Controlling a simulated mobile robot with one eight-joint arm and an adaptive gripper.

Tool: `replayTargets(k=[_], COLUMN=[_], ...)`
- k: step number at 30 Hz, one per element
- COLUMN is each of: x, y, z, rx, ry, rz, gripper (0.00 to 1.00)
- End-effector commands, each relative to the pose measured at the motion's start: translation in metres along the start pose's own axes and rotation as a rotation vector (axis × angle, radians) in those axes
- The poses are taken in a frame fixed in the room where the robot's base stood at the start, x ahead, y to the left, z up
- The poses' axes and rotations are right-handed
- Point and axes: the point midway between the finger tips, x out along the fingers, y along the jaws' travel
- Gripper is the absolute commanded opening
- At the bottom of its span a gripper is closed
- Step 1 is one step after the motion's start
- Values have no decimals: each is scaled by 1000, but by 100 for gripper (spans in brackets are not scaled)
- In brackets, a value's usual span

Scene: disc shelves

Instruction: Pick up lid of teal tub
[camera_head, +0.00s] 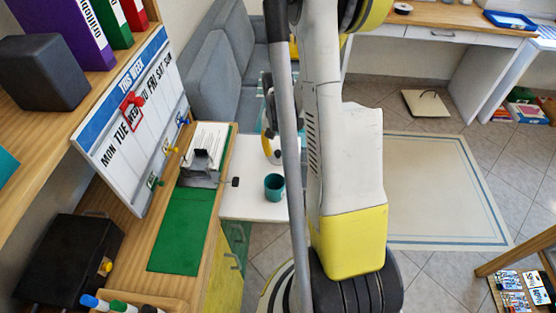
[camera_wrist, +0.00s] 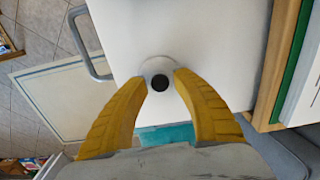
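The teal tub (camera_head: 274,188) stands upright on the white top, its dark inside showing. A pale round lid with a black knob (camera_wrist: 160,82) lies ahead of my gripper (camera_wrist: 162,77). The yellow fingers are apart, one on each side of the knob, with gaps showing between. I cannot tell whether they touch the pale rim. In the head view, my arm hides most of my gripper, and I cannot make out the lid.
The white top (camera_head: 245,204) is mostly clear around the tub. A wooden desk with a green mat (camera_head: 182,235) and a paper holder borders it on the left. A metal handle (camera_wrist: 85,40) sticks out at the white unit's edge. Grey seats (camera_head: 215,75) stand behind.

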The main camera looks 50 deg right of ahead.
Motion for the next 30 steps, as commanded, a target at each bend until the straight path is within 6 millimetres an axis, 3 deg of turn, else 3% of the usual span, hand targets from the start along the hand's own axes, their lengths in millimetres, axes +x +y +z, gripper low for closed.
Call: replayTargets(k=[1,3,9,12,13,25,30], x=[11,15,13,13,13,11,-3], y=[0,0,0,0,0,0,0], z=[0,0,0,0,0,0,0], rx=[0,0,0,0,0,0,0], ry=[1,1,1,1,1,1,1], rz=[0,0,0,0,0,0,0], gripper=[33,33,33,5,0,0,0])
